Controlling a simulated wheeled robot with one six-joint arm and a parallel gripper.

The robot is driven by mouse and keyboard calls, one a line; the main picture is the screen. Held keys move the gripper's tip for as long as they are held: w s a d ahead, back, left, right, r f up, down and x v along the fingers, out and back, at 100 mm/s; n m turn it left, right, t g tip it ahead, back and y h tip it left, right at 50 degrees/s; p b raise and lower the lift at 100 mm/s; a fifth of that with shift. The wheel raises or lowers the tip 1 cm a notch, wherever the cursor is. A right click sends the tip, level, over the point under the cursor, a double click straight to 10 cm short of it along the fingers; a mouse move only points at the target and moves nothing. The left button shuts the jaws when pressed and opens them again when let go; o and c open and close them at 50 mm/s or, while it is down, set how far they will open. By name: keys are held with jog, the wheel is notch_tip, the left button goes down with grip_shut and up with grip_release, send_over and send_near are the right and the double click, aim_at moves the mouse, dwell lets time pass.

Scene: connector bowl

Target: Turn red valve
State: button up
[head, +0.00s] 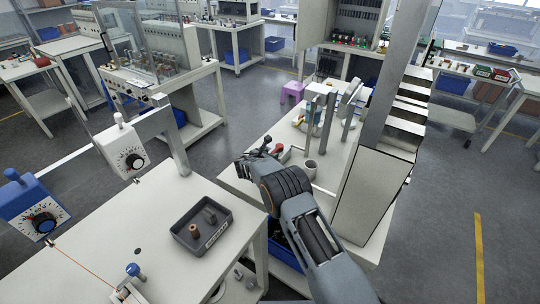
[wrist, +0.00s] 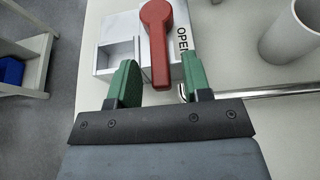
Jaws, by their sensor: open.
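The red valve (wrist: 156,15) is a lever handle with a round head, mounted on a light plate (wrist: 207,63) with "OPEN" printed to the right of the handle. The lever points down toward my gripper (wrist: 160,62). My gripper is open, with green finger pads on either side of the lever's lower end. A gap shows between the lever and each pad. In the head view the red valve (head: 279,150) shows small beside my gripper (head: 256,150), partly blocked by it.
A white cylinder (wrist: 291,35) stands right of the valve, with a metal rod (wrist: 270,92) in front of it. Upright metal posts (head: 327,122) stand behind on the same bench. A grey tray (head: 180,237) with small cylinders sits on the nearer table.

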grip_shut()
dwell(0.5)
